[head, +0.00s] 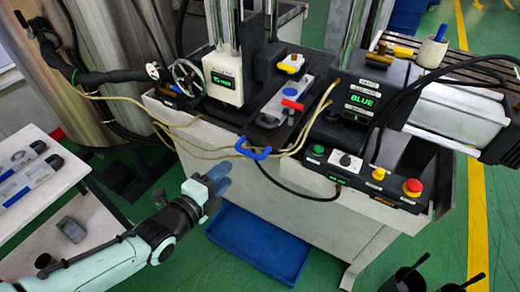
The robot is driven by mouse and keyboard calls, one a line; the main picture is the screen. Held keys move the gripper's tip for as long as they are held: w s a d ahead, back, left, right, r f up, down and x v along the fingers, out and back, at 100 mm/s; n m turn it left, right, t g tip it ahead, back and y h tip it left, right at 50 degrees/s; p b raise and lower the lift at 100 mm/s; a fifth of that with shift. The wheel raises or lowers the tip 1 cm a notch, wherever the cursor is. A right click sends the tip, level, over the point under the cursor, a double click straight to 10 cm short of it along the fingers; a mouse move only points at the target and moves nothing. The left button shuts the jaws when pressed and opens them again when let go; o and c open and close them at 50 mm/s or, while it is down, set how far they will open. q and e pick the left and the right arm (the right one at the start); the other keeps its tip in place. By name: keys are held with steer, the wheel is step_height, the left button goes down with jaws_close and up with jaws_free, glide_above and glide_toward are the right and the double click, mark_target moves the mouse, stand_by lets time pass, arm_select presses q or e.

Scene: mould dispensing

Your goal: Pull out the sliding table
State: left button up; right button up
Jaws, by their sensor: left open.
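The sliding table (265,131) is a dark plate in the middle of the machine, between the white unit with a green display and the control panel. Its blue handle (252,152) sticks out at the front edge. A grey mould-like part with blue and red pieces (290,104) lies on the plate. My left gripper (220,177) has blue fingertips and is open and empty. It is in front of the machine, left of and below the handle in the picture, and apart from it. My right gripper is not in view.
The control panel (365,178) with coloured buttons is at the right. Thin yellowish hoses (205,152) run close by the handle. A blue tray (258,245) lies on the green floor below. A white table (35,205) with tools is at the left.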

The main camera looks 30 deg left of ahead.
mark_target(247, 155)
arm_select(q)
steer(key=p+x, duration=0.5)
steer(key=x, duration=0.8)
steer(key=shift+w, duration=0.15)
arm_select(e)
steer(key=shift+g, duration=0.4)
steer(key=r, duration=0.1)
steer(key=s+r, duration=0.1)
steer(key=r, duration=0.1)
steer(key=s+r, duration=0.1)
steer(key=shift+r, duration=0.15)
arm_select(q)
steer(key=shift+f, duration=0.1)
jaws_close()
